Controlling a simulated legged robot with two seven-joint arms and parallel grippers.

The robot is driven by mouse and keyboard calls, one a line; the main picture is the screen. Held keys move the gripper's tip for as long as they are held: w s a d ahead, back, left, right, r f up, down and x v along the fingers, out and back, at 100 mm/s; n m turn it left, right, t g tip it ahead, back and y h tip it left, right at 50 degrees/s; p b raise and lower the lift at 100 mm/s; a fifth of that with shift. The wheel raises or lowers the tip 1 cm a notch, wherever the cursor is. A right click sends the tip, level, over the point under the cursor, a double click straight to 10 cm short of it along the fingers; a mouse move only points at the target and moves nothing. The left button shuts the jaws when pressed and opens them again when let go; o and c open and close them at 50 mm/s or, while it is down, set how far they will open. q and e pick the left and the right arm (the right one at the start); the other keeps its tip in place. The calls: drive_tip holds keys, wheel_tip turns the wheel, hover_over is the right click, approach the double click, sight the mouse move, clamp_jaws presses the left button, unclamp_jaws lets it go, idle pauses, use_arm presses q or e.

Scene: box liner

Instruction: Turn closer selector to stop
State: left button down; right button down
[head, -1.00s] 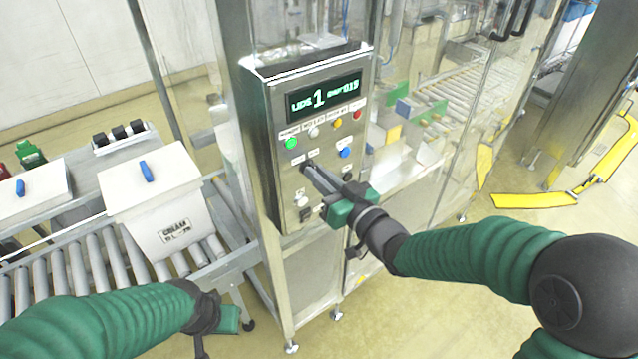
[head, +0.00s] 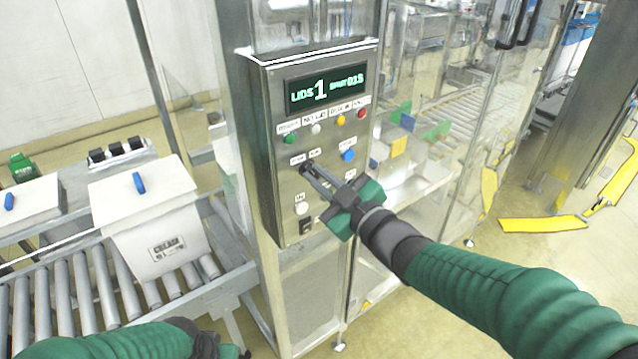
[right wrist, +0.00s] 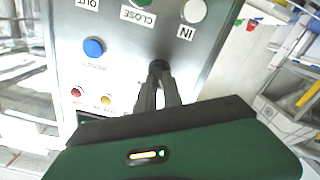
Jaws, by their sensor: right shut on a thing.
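The closer selector (head: 305,166) is a small dark knob on the front of the steel control panel (head: 290,225), below the row of lamps. My right gripper (head: 310,172) is at the panel, with its two long fingers shut on the selector. In the right wrist view the fingertips (right wrist: 160,80) meet the dark knob (right wrist: 160,65) and hide much of it, so its exact pointing is hard to read. My left gripper (head: 215,350) is at the bottom edge, partly cut off, away from the panel.
The panel has a lit display (head: 327,90), a green lamp (head: 290,139), a blue button (head: 348,155) and a white button (head: 302,208). A lidded white box (head: 150,230) stands on the roller conveyor (head: 80,300) at left. Clear guarding is at right.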

idle(0.4)
drive_tip(key=c, duration=1.5)
unclamp_jaws()
drive_tip(key=b+v, duration=0.1)
drive_tip(key=v, duration=1.6)
drive_tip(key=shift+w, duration=0.1)
